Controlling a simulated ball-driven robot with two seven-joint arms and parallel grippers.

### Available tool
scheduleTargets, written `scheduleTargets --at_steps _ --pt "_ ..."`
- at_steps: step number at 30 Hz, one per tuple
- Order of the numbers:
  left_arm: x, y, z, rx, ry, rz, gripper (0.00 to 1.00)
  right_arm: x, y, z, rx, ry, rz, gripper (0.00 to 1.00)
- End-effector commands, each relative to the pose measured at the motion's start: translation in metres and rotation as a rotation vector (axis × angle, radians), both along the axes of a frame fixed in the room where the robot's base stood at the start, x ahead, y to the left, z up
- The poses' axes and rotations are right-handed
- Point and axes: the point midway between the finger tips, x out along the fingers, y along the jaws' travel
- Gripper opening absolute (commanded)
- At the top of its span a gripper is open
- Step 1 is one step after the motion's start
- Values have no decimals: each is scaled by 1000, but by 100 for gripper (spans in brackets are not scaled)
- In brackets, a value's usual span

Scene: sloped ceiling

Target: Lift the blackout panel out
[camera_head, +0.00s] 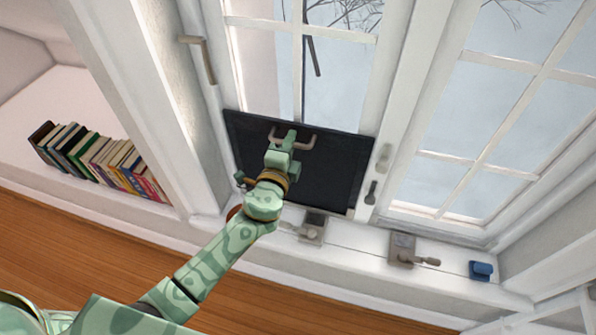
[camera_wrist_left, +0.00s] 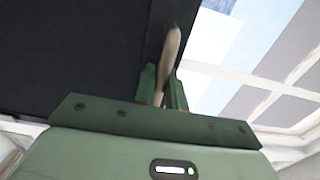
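The blackout panel (camera_head: 335,180) is a dark flat board standing across the lower part of the left window. A beige bar handle (camera_head: 308,142) is near its top edge. My left gripper (camera_head: 291,140) is at the middle of this handle. In the left wrist view the two green fingers (camera_wrist_left: 163,88) sit close on either side of the handle (camera_wrist_left: 171,55) and look shut on it. The dark panel (camera_wrist_left: 70,50) fills the upper left of that view. My left forearm covers part of the panel's lower left. My right gripper is not in view.
A latch handle (camera_head: 375,192) is beside the panel's right edge. Metal fittings (camera_head: 313,228) and (camera_head: 403,250) and a blue block (camera_head: 481,270) are on the white sill. A row of books (camera_head: 100,160) stands on the left ledge. Window glass above the panel is clear.

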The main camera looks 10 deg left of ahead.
Motion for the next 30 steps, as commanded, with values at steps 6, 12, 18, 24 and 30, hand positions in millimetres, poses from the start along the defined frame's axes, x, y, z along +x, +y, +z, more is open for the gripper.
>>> scheduleTargets --at_steps 6,12,18,24,30 --pt "0 0 3 0 -2 0 0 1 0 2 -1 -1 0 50" --pt "0 0 16 0 -4 0 0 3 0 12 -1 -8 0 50" --pt "0 0 28 1 -4 0 0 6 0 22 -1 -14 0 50" --pt "0 0 39 0 -4 0 0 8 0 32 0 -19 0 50" --pt "0 0 51 0 -4 0 0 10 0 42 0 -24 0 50"
